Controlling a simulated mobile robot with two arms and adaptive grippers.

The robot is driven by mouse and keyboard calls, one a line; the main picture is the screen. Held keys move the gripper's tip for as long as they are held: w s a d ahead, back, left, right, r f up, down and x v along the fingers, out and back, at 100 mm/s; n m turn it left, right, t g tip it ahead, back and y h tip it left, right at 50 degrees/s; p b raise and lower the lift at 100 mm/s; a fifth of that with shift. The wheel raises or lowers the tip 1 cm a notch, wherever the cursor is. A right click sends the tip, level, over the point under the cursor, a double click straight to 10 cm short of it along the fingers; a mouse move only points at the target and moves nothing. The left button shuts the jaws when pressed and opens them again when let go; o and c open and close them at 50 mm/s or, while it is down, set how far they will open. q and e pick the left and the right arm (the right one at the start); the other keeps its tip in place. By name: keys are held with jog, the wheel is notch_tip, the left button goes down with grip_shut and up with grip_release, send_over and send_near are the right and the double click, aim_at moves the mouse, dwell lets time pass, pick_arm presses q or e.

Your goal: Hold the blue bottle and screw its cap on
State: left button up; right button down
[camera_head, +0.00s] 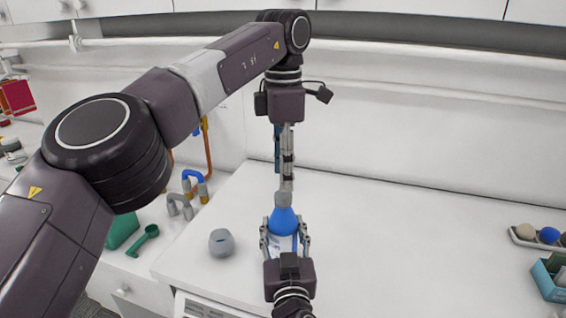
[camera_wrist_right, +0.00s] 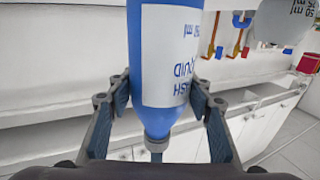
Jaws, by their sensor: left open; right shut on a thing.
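The blue bottle (camera_head: 284,221) with a white label stands upright at the table's front, and a grey cap (camera_head: 283,199) sits at its neck. How tightly the cap sits cannot be told. My right gripper (camera_head: 285,240) is shut on the bottle's body from the front. In the right wrist view the bottle (camera_wrist_right: 167,15) appears upside down between the fingers, with the grey cap (camera_wrist_right: 158,132) low in the picture. My left gripper (camera_head: 287,184) points straight down just above the cap, open. Its fingers look narrow edge-on, and a gap to the cap is hard to judge.
A grey rounded container (camera_head: 222,243) stands left of the bottle. Blue and orange fittings (camera_head: 195,185) and a green scoop (camera_head: 143,240) lie further left. A teal box (camera_head: 550,278) and a tray of balls (camera_head: 537,238) are at the right. The table right of the bottle is clear.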

aim_at(283, 194)
pick_arm(q)
notch_tip(283, 194, up, 2)
jog(key=n, duration=0.6)
jog(key=shift+n, duration=0.4)
jog(key=n, duration=0.2)
jog(key=r+n, duration=0.1)
jog(key=n, duration=0.2)
jog(key=shift+n, duration=0.3)
jog(key=shift+f, duration=0.1)
jog(key=shift+f, duration=3.9)
grip_shut()
jog(key=shift+o, duration=0.5)
grip_release()
jog(key=shift+r, duration=0.1)
jog(key=shift+r, duration=3.6)
